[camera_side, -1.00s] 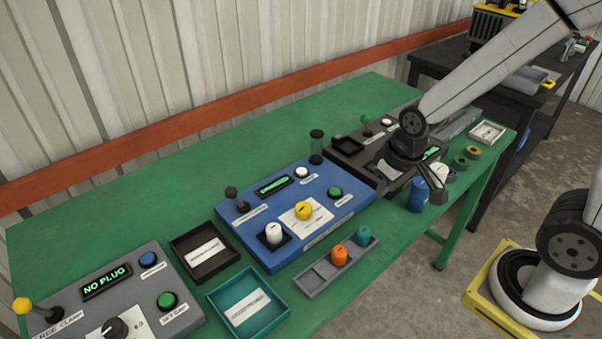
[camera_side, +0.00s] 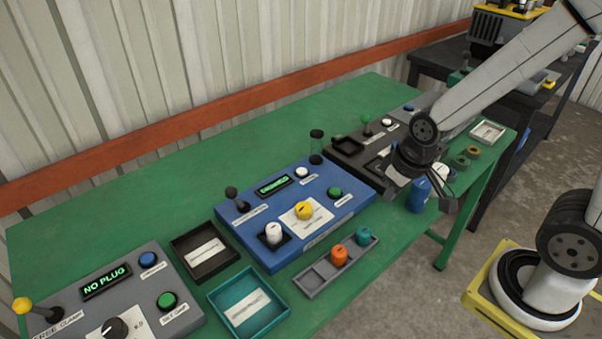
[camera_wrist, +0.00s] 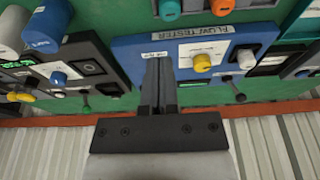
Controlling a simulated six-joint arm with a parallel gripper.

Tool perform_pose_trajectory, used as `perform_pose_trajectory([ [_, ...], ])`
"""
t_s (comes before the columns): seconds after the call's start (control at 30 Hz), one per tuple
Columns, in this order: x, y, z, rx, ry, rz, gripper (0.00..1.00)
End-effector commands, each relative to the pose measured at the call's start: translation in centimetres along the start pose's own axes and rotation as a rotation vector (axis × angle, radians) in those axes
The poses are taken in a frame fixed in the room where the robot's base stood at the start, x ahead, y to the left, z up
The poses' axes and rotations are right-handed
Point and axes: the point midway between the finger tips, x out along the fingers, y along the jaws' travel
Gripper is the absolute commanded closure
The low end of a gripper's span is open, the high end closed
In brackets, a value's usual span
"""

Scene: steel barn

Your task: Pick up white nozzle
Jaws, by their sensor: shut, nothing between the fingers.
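The white nozzle (camera_side: 273,232) stands upright on a black pad at the front left of the blue flow tester (camera_side: 335,217).
A grey tray (camera_side: 314,283) holds an orange nozzle (camera_side: 339,256) and a teal nozzle (camera_side: 363,236). Blue (camera_side: 418,194) and white (camera_side: 441,171) cylinders stand near my gripper. A dark control box (camera_side: 347,146) is behind it. Green tabletop (camera_side: 200,170) is clear at the back left.

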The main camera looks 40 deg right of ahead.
Motion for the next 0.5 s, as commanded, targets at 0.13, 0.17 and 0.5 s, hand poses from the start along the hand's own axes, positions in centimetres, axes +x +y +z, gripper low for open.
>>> perform_pose_trajectory([
  [0.13,0.00,0.00,-0.01,0.000,0.000,0.000,1.00],
  [0.17,0.00,0.00,-0.01,0.000,0.000,0.000,1.00],
  [0.5,0.00,0.00,-0.01,0.000,0.000,0.000,0.43],
])
